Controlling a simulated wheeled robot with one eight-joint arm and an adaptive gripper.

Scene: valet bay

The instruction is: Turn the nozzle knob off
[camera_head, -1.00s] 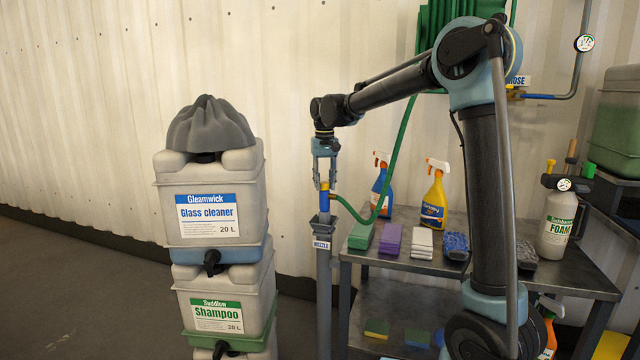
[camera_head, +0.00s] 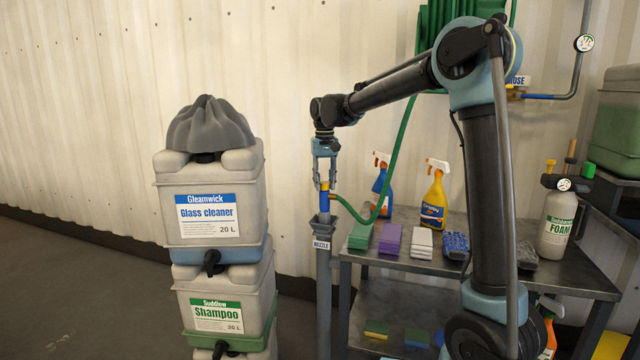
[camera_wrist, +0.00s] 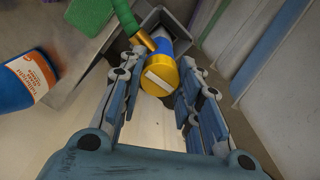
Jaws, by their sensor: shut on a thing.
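The nozzle knob (camera_wrist: 162,76) is a yellow round cap with a pale bar across its face, on top of a blue nozzle body (camera_wrist: 158,44). In the head view the nozzle (camera_head: 324,199) stands upright in the grey post holder marked NOZZLE (camera_head: 322,222), with the green hose (camera_head: 380,201) joined at its side. My gripper (camera_head: 325,181) points straight down over it. In the wrist view my gripper's fingers (camera_wrist: 156,98) lie on both sides of the yellow knob, shut on it. The finger contact is partly hidden. The pale bar lies slanted in the wrist view.
A metal table (camera_head: 385,259) right of the post holds a blue spray bottle (camera_head: 381,183), a yellow spray bottle (camera_head: 434,200), sponges and cloths. Stacked canisters (camera_head: 211,203) with a grey cover stand at left. A foam sprayer (camera_head: 557,222) stands at right. Floor at far left is clear.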

